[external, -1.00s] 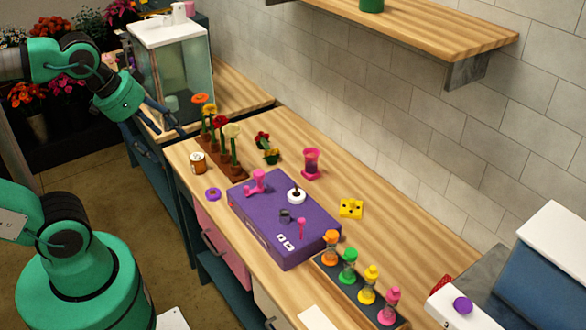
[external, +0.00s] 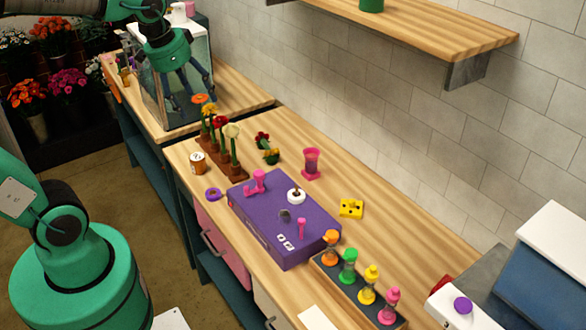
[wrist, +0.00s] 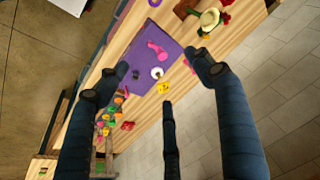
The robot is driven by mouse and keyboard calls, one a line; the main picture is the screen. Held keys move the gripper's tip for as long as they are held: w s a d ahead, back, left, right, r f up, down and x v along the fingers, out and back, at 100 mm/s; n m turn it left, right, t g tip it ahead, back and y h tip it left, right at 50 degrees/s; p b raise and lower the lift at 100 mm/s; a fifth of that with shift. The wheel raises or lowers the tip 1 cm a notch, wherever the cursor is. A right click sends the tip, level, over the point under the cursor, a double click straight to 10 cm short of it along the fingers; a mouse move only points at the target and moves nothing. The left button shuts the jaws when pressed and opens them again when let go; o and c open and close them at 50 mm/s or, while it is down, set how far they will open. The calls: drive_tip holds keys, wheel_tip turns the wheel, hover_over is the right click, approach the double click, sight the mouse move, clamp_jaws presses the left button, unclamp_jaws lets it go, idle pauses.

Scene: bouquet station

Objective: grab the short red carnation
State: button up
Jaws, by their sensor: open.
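Two red flowers show in the external view. One red flower (external: 220,121) stands upright in a brown rack (external: 237,174) between a yellow-orange and a cream flower. Another smaller red flower (external: 262,137) is low on the counter, right of the rack, with green beside it. I cannot tell which is the short red carnation. My gripper (external: 194,98) is open and empty, above and behind the rack, in front of the glass case. The wrist view shows its spread fingers (wrist: 160,75) with nothing between them, and red petals (wrist: 227,17) beside a cream flower.
A purple box (external: 284,255) lies right of the rack. An orange jar (external: 197,163), purple ring (external: 213,194), pink cup (external: 311,164) and yellow block (external: 351,208) stand around. The glass case (external: 160,92) is behind. A shelf (external: 430,30) overhangs the right.

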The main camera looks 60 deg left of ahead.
drive_tip(key=w+a+g+p, duration=0.1)
drive_tip(key=w+a+p, duration=0.1)
drive_tip(key=w+a, duration=0.35)
drive_tip(key=m+g+p, duration=0.3)
drive_tip(key=p, duration=0.2)
hover_over(220, 114)
wheel_tip(220, 114, down, 12)
drive_tip(key=shift+a+r+h, duration=0.1)
drive_tip(key=shift+h, duration=0.2)
drive_tip(key=shift+f, duration=4.3)
drive_tip(key=shift+s+f, duration=0.1)
drive_tip(key=shift+f, duration=2.5)
